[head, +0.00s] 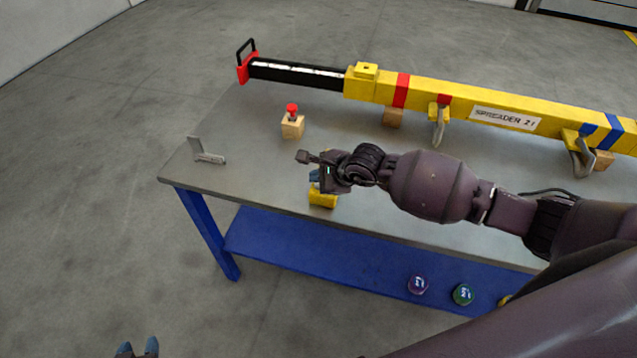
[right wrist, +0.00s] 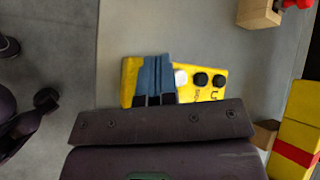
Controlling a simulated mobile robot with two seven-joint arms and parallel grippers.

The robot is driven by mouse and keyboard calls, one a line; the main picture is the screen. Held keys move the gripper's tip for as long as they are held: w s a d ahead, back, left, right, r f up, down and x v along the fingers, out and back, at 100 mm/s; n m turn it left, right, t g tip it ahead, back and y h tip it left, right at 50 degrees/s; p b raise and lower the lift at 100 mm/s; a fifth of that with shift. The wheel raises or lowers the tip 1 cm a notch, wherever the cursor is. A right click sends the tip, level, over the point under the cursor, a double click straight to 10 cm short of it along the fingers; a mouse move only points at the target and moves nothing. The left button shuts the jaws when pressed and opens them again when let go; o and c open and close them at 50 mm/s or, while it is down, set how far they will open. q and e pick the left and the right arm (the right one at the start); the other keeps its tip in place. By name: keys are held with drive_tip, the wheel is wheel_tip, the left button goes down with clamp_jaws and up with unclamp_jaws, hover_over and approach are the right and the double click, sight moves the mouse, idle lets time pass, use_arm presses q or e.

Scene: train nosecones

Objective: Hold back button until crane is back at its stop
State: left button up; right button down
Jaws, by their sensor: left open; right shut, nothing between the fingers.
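A yellow control box (head: 323,199) lies at the table's front edge, partly under my right gripper (head: 315,177). In the right wrist view the box (right wrist: 131,80) shows a white button (right wrist: 181,78) and two black buttons (right wrist: 209,80). My right gripper's blue fingers (right wrist: 157,75) are shut and empty, over the box just left of the white button. They hide that part of the box; I cannot tell whether they touch or press anything. My left gripper (head: 137,348) is open and empty at the bottom edge, away from the table. I cannot make out a crane.
A long yellow beam marked SPREADER 21 (head: 505,118) rests on wooden blocks along the table's back. A wooden block with a red knob (head: 292,126) and a grey angle bracket (head: 208,155) stand at left. Coloured round items (head: 418,285) lie on the blue shelf.

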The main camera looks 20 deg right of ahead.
drive_tip(key=shift+f, duration=0.45)
idle(0.4)
idle(2.2)
drive_tip(key=shift+r, duration=0.1)
idle(0.4)
drive_tip(key=shift+r+p, duration=0.3)
drive_tip(key=shift+r, duration=0.45)
drive_tip(key=shift+r, duration=0.1)
drive_tip(key=shift+r+p, duration=1.1)
drive_tip(key=shift+r, duration=0.45)
drive_tip(key=shift+r+p, duration=0.6)
drive_tip(key=shift+r, duration=0.35)
